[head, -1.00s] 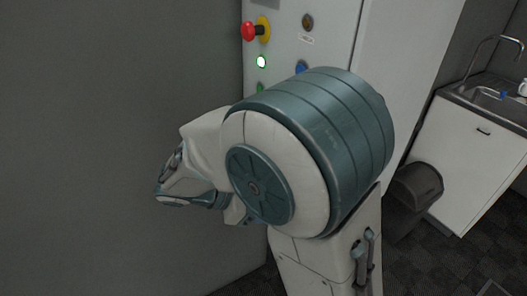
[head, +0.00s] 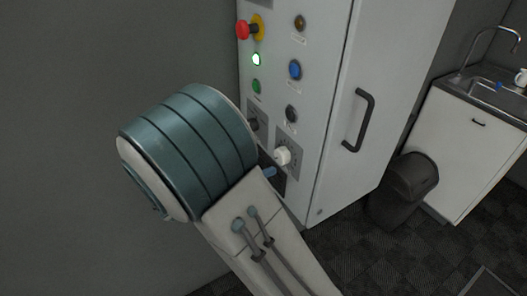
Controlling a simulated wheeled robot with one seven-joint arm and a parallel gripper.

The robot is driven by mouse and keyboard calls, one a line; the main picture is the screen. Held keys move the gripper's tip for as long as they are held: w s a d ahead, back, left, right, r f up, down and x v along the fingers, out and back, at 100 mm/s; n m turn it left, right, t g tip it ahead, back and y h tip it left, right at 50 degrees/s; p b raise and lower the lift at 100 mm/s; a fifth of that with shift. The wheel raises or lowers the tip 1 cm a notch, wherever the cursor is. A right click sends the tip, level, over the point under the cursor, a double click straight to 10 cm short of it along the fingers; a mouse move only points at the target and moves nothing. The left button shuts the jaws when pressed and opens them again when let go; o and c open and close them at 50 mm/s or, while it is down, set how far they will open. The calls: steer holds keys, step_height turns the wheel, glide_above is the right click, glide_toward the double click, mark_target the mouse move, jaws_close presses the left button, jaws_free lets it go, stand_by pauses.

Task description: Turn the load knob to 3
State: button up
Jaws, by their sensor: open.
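The control cabinet (head: 340,60) stands in the middle of the head view. Low on its front are two knobs on grey dial plates: a white knob (head: 282,155) and, to its upper left, a dark knob (head: 253,124). The labels and dial numbers are too small to read, so I cannot tell which is the load knob or where it points. My gripper does not show; my large teal and white arm joint stands in front, left of the knobs, and may hide it.
Above the knobs are a red mushroom button (head: 244,29), a lit green lamp (head: 256,59), a green button (head: 256,86) and a blue button (head: 295,69). A blue handle (head: 268,172) sits below the white knob. A door handle (head: 360,120), bin (head: 404,190) and sink (head: 490,92) are to the right.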

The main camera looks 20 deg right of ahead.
mark_target(278, 157)
steer(key=shift+x, duration=2.2)
steer(key=shift+c, duration=0.3)
steer(key=c, duration=0.9)
